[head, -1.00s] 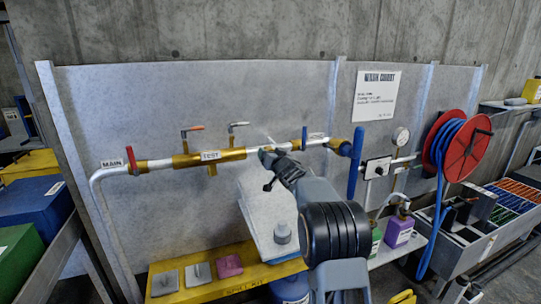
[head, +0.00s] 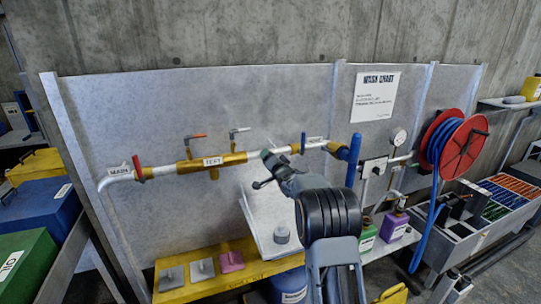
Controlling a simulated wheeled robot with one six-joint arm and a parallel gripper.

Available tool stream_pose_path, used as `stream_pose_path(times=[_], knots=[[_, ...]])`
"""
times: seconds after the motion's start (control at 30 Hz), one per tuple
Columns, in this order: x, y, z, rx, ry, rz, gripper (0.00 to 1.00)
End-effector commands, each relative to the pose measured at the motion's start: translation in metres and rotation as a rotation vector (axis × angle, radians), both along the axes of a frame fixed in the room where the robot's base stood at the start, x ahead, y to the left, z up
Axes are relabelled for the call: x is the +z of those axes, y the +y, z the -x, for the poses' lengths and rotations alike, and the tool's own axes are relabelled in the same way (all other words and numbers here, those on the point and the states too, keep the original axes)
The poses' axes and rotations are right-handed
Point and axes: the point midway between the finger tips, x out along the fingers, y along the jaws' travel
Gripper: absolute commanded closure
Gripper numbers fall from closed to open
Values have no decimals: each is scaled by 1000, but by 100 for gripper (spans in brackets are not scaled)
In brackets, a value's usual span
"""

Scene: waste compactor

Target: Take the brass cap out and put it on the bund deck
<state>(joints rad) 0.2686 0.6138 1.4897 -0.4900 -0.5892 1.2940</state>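A pipe run with brass sections (head: 233,158) crosses the grey panel, with a TEST label and small levers above it. My gripper (head: 268,156) is at the pipe, right of the TEST label, seen from behind. My own wrist hides its fingertips, so I cannot tell whether it is open or holds anything. I cannot pick out the brass cap for certain; it may be hidden behind my gripper. A yellow deck (head: 258,271), probably the bund deck, lies low under the panel. It carries two grey blocks (head: 203,268) and a pink block (head: 232,262).
A tilted pale sheet (head: 262,222) stands behind my arm. A red hose reel (head: 462,142) with blue hose hangs at the right. Green and purple containers (head: 396,226) stand right of my arm. Blue and green bins (head: 28,266) stand at the left.

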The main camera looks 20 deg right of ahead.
Motion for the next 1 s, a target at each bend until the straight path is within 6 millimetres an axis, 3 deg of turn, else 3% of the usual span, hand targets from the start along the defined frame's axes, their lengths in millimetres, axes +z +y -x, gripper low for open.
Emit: stream_pose_path(times=[0.2,0.47,1.0], knots=[[5,0,0,0,1,-215,28],[2,0,0,1,-1,-351,28],[3,0,0,-1,-3,-866,28]])
